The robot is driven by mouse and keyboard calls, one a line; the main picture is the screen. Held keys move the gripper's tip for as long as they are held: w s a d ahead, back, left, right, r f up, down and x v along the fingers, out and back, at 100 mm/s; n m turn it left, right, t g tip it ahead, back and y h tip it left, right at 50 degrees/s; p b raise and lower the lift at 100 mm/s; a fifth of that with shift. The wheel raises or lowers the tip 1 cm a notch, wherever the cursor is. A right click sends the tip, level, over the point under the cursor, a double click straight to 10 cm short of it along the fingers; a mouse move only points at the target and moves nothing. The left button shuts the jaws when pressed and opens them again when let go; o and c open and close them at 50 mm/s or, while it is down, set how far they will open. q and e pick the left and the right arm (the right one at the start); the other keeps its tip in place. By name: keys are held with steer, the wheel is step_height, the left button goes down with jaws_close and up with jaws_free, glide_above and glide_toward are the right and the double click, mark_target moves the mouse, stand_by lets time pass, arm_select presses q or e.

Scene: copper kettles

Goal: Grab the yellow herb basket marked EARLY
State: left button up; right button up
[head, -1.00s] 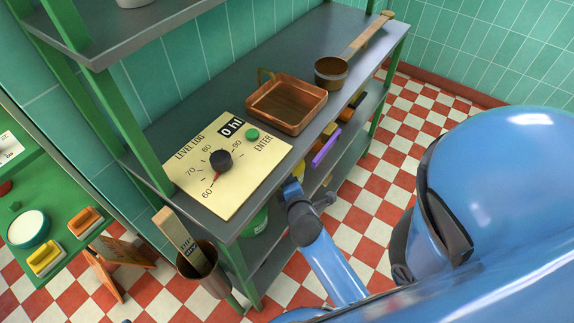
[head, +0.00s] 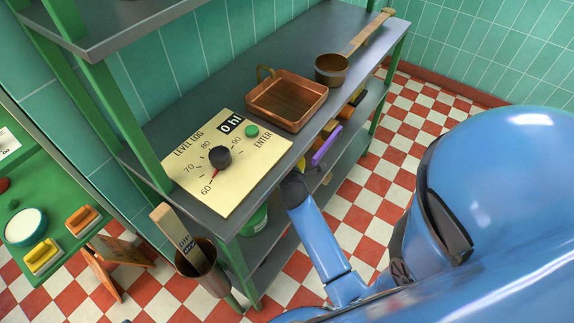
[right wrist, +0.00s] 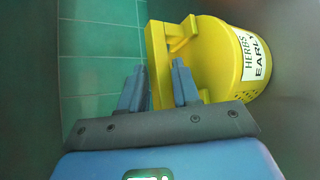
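The yellow herb basket (right wrist: 215,60) lies sideways in the right wrist view, with a white label reading HERBS EARLY. Its yellow handle (right wrist: 158,60) sticks out toward my right gripper (right wrist: 160,85). The gripper's two blue fingers are apart, one on each side of the handle bar; I see no clear grip on it. In the head view my right arm reaches in under the top shelf, and its fingertips are hidden by the shelf edge. A small yellow patch (head: 301,164) shows there, perhaps the basket. My left gripper is not in view.
The grey top shelf (head: 290,60) overhangs the right gripper and carries a level log panel (head: 245,165), a copper tray (head: 270,118) and a ladle (head: 331,68). A purple object (head: 326,145) is close by on the lower shelf.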

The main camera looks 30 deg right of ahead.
steer(key=shift+x, duration=1.05)
jaws_close()
stand_by(0.5)
